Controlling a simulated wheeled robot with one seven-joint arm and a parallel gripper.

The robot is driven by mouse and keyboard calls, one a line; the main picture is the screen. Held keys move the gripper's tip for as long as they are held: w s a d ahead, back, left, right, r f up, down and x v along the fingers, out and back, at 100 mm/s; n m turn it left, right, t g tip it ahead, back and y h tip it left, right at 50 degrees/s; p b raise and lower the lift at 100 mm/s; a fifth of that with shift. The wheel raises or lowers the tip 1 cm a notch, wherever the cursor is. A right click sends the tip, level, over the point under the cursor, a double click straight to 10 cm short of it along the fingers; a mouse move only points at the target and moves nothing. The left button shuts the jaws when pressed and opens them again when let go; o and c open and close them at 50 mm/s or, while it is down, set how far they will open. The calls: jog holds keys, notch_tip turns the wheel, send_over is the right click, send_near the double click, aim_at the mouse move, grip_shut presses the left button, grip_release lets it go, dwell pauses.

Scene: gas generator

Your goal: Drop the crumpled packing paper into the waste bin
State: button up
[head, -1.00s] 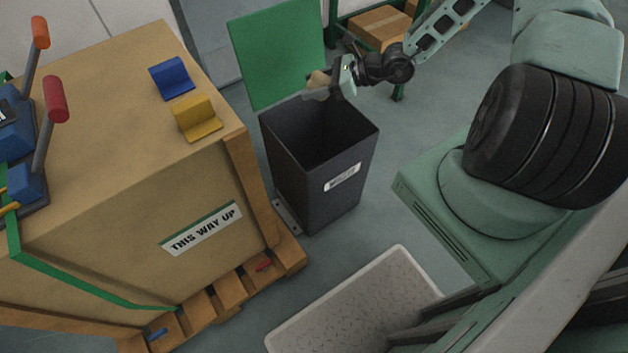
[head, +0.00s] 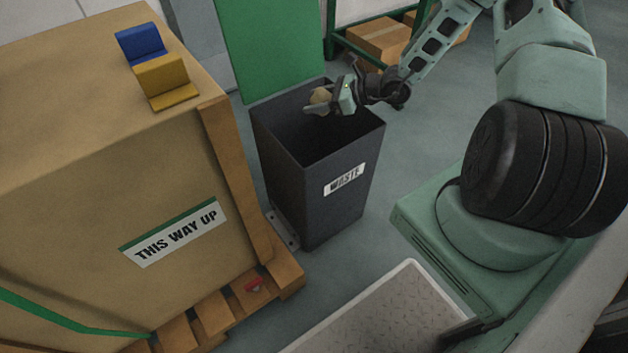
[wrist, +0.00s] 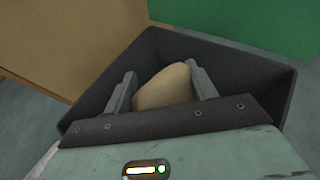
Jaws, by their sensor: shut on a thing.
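The crumpled packing paper (head: 320,96) is a tan lump held at the end of my gripper (head: 318,104). In the wrist view the paper (wrist: 166,87) sits between the two fingers of my gripper (wrist: 162,88), which is shut on it. The waste bin (head: 312,196) is a tall dark open-topped box with a "WASTE" label. My gripper and the paper are over the bin's opening in the head view, toward its back. In the wrist view the bin's rim (wrist: 270,68) surrounds the fingers. The bin's floor is hidden.
A large cardboard crate (head: 80,190) on a wooden pallet (head: 215,310) stands left of the bin, with blue (head: 140,44) and yellow (head: 165,80) brackets on top. A green panel (head: 268,45) stands behind the bin. A shelf with boxes (head: 380,40) is at the back.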

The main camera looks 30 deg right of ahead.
jog(key=shift+f+b, duration=1.45)
jog(key=shift+f, duration=0.55)
jog(key=o, duration=1)
jog(key=shift+o, duration=0.2)
jog(key=p+v, duration=0.4)
jog(key=v, duration=1.3)
jog(key=shift+d+r, duration=0.15)
jog(key=shift+r, duration=0.05)
